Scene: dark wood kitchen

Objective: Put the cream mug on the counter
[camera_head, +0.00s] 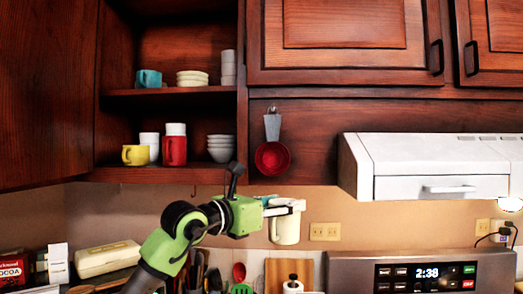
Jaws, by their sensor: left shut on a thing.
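The cream mug (286,230) hangs in the air in front of the tan wall, below the wall cabinet and left of the range hood. My left gripper (283,207) is shut on the cream mug near its rim; the fingers hide part of the top. The counter is mostly out of sight below the frame, with only a cluttered strip at the lower left. My right gripper is not in view.
The open cabinet shelf (170,91) holds mugs, bowls and cups. Utensils (239,273), a cutting board (276,275) and a cocoa box (12,270) stand below. The stove panel (425,275) is at the lower right.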

